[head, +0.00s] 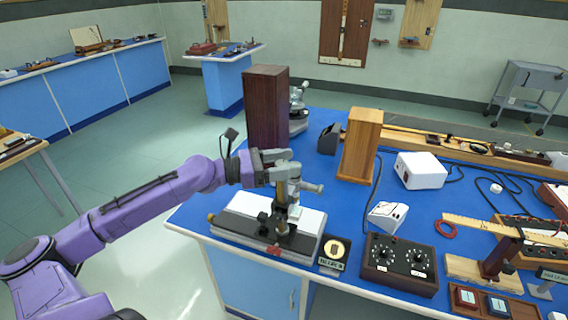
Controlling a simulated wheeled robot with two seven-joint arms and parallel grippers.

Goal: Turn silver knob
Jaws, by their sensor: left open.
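My left gripper (274,163) is open, at the end of the purple arm. It is at the upper part of a silver instrument (293,188) on a white-topped base (246,215) at the near left of the blue bench. A short silver cylinder, knob-like (313,187), sticks out to the right from the instrument. The fingers overlap the instrument's top, and I cannot tell whether they touch it. A dark box (400,265) with two small dials stands to the right. Which part is the silver knob is not clear. My right gripper is not in view.
A tall dark wooden block (266,107) stands behind the gripper. A lighter wooden block (360,145) and a white box (420,170) stand further right. A small round gauge (334,252) is at the front edge. Bare blue bench (345,205) lies right of the instrument.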

